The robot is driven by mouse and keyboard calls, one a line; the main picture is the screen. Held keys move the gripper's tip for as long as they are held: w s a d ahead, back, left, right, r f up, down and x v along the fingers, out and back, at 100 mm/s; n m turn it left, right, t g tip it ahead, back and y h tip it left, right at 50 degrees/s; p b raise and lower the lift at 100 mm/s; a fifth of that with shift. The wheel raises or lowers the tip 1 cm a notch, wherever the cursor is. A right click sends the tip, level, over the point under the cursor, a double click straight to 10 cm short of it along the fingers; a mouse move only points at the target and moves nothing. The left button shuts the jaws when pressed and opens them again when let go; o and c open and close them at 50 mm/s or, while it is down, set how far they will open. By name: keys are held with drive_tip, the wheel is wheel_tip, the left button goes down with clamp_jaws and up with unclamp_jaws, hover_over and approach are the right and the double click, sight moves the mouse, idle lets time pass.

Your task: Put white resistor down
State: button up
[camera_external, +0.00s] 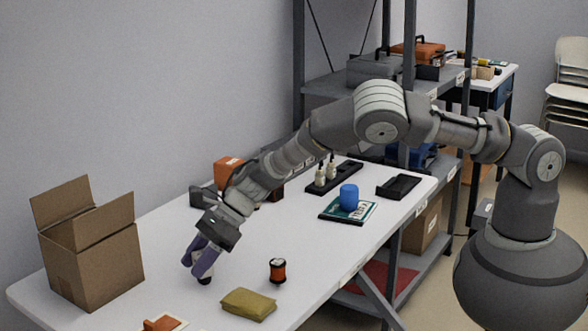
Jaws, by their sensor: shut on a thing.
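My gripper (201,264) points down over the near-left part of the white table, to the right of the cardboard box. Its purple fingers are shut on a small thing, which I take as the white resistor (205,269). Only a pale part and a dark lower end (204,281) show below and between the fingers. The fingers hide the rest of it. The dark end is at or just above the table top; I cannot tell if it touches.
An open cardboard box (92,262) stands left of my gripper. A red-and-black spool (278,271) and an olive pouch (248,304) are to the right. A blue cup (348,197) stands on a green-and-white board (331,214) farther back.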

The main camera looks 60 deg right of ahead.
drive_tip(key=o, duration=1.2)
drive_tip(key=shift+c, duration=0.2)
drive_tip(key=shift+r, duration=0.2)
drive_tip(key=p+v, duration=0.4)
drive_tip(key=v, duration=0.8)
drive_tip(key=shift+w+d+f, duration=0.1)
